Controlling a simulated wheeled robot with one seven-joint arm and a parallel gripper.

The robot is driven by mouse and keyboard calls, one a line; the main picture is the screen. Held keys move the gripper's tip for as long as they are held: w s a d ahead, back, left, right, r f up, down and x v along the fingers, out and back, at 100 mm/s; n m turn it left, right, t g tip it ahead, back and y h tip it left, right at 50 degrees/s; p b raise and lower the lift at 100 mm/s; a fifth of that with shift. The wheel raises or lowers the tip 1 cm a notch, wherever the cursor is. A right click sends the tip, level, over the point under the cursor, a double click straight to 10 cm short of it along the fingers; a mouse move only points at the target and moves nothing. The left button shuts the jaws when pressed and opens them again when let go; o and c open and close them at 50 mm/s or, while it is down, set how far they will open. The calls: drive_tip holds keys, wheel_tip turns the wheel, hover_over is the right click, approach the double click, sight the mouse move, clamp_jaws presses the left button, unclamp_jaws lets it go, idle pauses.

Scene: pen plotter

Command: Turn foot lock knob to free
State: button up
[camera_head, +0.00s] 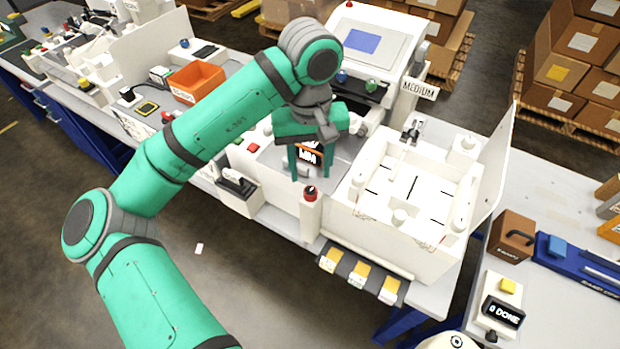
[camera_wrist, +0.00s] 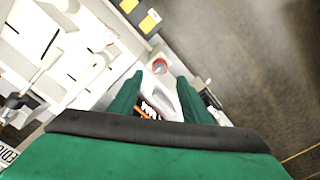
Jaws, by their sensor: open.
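My gripper (camera_head: 310,174) is open and points down over the plotter's front panel, just behind the red knob in the head view. In the wrist view, my gripper's two green fingers (camera_wrist: 159,84) are apart with nothing held between them, and the red knob lies just beyond their tips.
A display with orange and white text (camera_head: 309,153) sits behind my fingers, partly hidden. The white plotter bed (camera_head: 420,190) with raised walls is to the right. A dark tray with yellow-marked pieces (camera_head: 361,274) juts out in front. An orange bin (camera_head: 198,82) stands at the left.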

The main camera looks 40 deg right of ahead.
drive_tip(key=shift+r, duration=2.15)
